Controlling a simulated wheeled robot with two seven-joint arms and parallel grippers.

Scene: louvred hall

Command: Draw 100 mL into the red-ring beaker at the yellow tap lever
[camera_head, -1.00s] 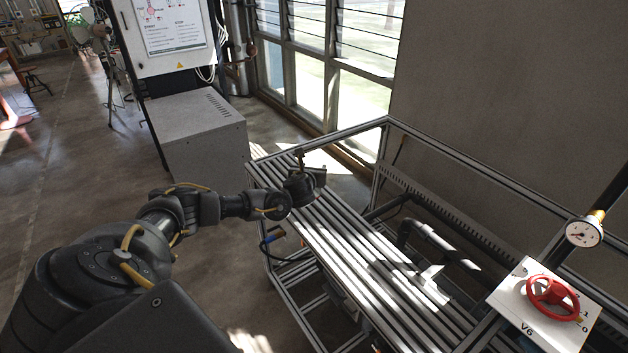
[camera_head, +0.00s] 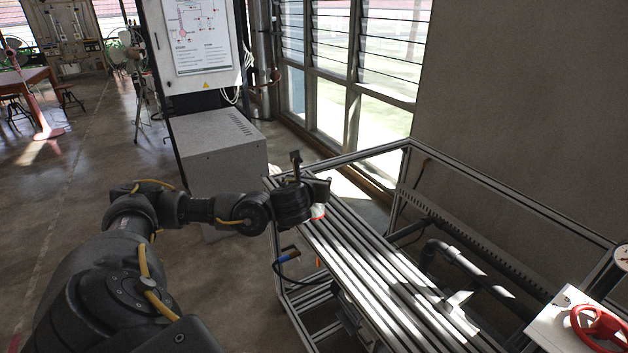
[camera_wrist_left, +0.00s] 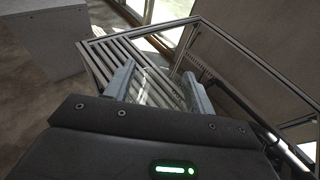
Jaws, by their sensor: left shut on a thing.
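In the head view a red-orange and whitish bit of the beaker (camera_head: 318,212) shows just below the gripper; the rest is hidden by the hand. Whether the beaker touches the slats I cannot tell. No yellow tap lever is visible. My right gripper is out of view.
A grey box (camera_head: 218,150) stands left of the bench, below a white panel cabinet (camera_head: 195,50). A red handwheel (camera_head: 598,325) on a white plate is at lower right. Dark pipes (camera_head: 455,262) run behind the slats. Floor at left is open.

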